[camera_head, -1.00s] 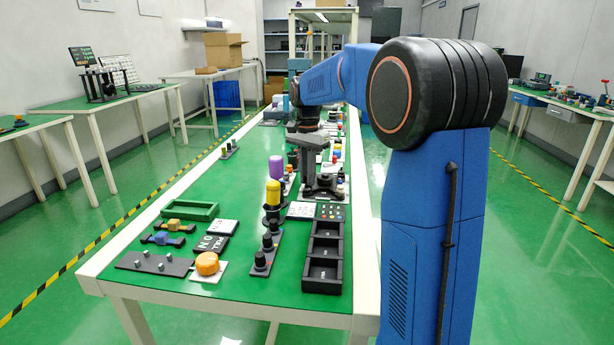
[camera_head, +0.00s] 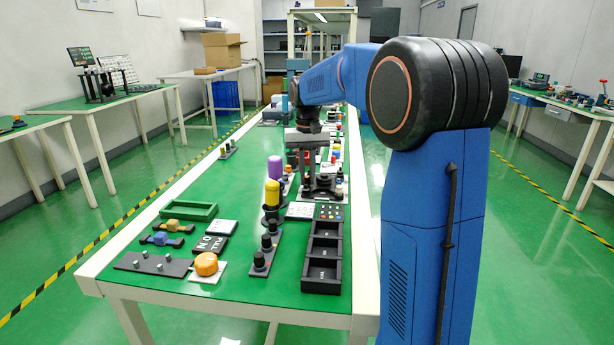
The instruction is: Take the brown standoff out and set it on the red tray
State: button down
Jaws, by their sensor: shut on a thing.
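My gripper (camera_head: 306,150) is over the middle of the long green table, at the end of my blue arm. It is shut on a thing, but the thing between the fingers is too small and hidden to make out. I cannot pick out the brown standoff or the red tray for sure. The crowded area around and behind the gripper is partly covered by my wrist and arm.
A dark tray with compartments (camera_head: 322,263) lies at the table's front right. An orange round knob (camera_head: 206,263) and a green open tray (camera_head: 189,210) are at front left. The table's left strip is mostly clear.

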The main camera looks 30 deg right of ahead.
aim_at(307, 177)
jog(key=c, duration=1.7)
grip_release()
jog(key=shift+r, duration=0.15)
notch_tip(307, 177, up, 17)
jog(key=shift+r, duration=0.1)
